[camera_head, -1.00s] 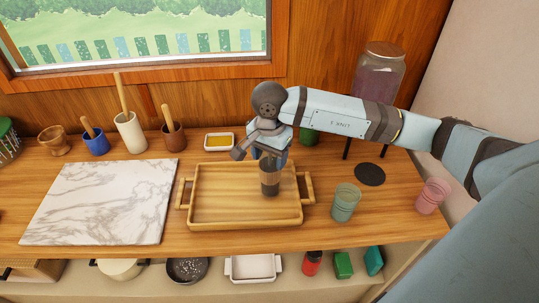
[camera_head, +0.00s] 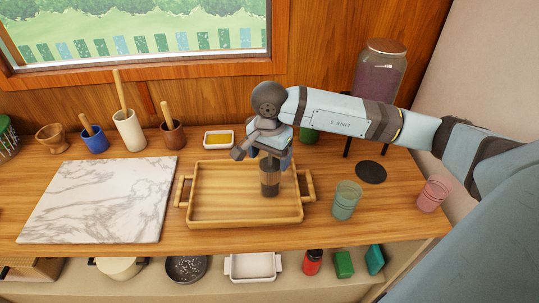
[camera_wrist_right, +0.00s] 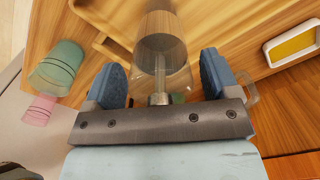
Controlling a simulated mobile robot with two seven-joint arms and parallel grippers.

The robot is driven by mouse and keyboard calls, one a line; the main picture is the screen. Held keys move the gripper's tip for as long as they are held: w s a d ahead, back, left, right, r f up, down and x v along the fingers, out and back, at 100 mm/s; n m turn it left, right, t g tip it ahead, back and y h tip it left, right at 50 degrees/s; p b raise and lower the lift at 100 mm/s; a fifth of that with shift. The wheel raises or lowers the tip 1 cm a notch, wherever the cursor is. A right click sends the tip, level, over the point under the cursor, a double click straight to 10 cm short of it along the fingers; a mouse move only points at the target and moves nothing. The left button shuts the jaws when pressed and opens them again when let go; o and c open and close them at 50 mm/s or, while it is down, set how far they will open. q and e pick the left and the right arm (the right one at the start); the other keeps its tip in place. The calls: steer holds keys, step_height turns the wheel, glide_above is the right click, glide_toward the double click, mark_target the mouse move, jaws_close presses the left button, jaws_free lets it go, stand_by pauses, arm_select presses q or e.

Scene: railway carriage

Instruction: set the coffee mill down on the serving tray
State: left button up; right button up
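The coffee mill (camera_head: 269,178), a slim dark cylinder with a brown band, stands upright on the right part of the wooden serving tray (camera_head: 232,222). My right gripper (camera_head: 272,155) is just above and around its top. In the right wrist view, my right gripper's blue fingers (camera_wrist_right: 163,80) are spread on either side of the mill's clear part (camera_wrist_right: 160,62), with small gaps showing. The tray also shows there (camera_wrist_right: 105,45). The mill's top is partly hidden by the gripper in the head view. My left gripper is not in view.
A green cup (camera_head: 345,203), pink cup (camera_head: 433,194) and dark round mat (camera_head: 370,173) lie right of the tray. A marble board (camera_head: 100,203) is left. A small yellow-filled dish (camera_head: 218,139) stands behind. The tray's left half is clear.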

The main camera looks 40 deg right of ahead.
steer(key=shift+o, duration=0.4)
step_height(320, 180, up, 14)
steer(key=shift+b, duration=0.45)
steer(key=shift+f, duration=0.1)
jaws_close()
stand_by(1.4)
